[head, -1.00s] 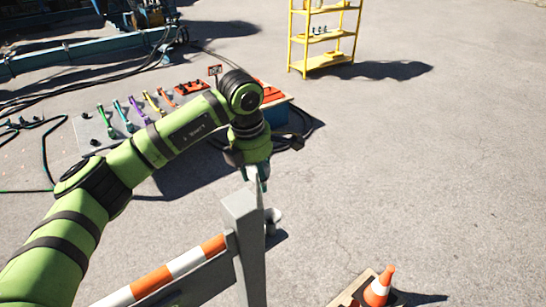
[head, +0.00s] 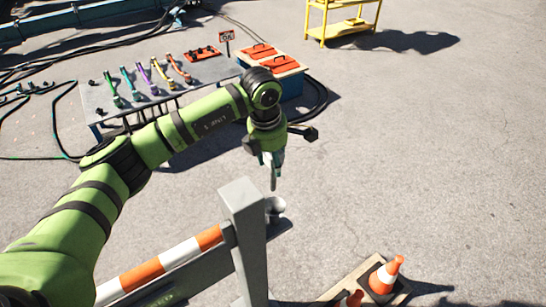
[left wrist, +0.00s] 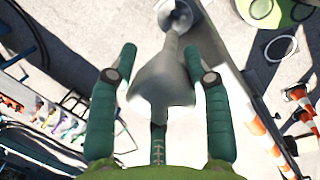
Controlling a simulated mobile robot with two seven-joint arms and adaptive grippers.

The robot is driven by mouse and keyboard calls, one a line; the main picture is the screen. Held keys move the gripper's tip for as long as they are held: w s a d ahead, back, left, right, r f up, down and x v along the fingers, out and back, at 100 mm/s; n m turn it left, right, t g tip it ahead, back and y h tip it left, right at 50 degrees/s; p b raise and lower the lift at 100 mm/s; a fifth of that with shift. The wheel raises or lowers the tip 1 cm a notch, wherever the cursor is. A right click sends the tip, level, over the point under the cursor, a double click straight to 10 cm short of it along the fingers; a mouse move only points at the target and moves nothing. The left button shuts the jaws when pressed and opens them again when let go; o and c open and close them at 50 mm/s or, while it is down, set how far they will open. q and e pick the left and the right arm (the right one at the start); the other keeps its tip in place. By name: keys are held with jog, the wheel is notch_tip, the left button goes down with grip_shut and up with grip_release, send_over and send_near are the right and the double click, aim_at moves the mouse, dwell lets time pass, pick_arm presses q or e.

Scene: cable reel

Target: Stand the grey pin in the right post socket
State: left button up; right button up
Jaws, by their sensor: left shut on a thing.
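My left gripper (head: 270,160) is shut on the grey pin (head: 273,180), which hangs down from the fingers. In the left wrist view, the pin (left wrist: 165,85) shows as a wide grey body between the green fingers of the gripper (left wrist: 158,60), with a narrower end pointing toward the socket. The post socket (head: 276,205) is a grey cup on the far side of the grey barrier post (head: 243,210), which partly hides it. It also shows in the left wrist view (left wrist: 178,16). The pin's tip is close over the socket in the head view; I cannot tell whether they touch.
A striped orange and white barrier rail (head: 165,262) runs left from the post. Traffic cones (head: 384,277) stand at the lower right. A table with coloured tools (head: 95,98) and red-lidded boxes (head: 270,62) stand behind. Open pavement lies to the right.

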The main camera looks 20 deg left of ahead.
aim_at(274, 190)
pick_arm(q)
jog(key=shift+w+f, duration=0.2)
jog(key=shift+f, duration=0.1)
jog(key=shift+f+b, duration=0.35)
jog(key=shift+f, duration=0.45)
jog(key=shift+f+b, duration=1.05)
jog(key=shift+f, duration=1)
notch_tip(274, 190, down, 6)
jog(key=b, duration=0.5)
jog(key=shift+f+b, duration=0.1)
jog(key=shift+b, duration=0.3)
pick_arm(e)
notch_tip(274, 190, down, 8)
jog(key=w, duration=0.1)
jog(key=shift+w+f, duration=0.25)
jog(key=shift+w, duration=0.15)
pick_arm(q)
jog(key=o, duration=1.4)
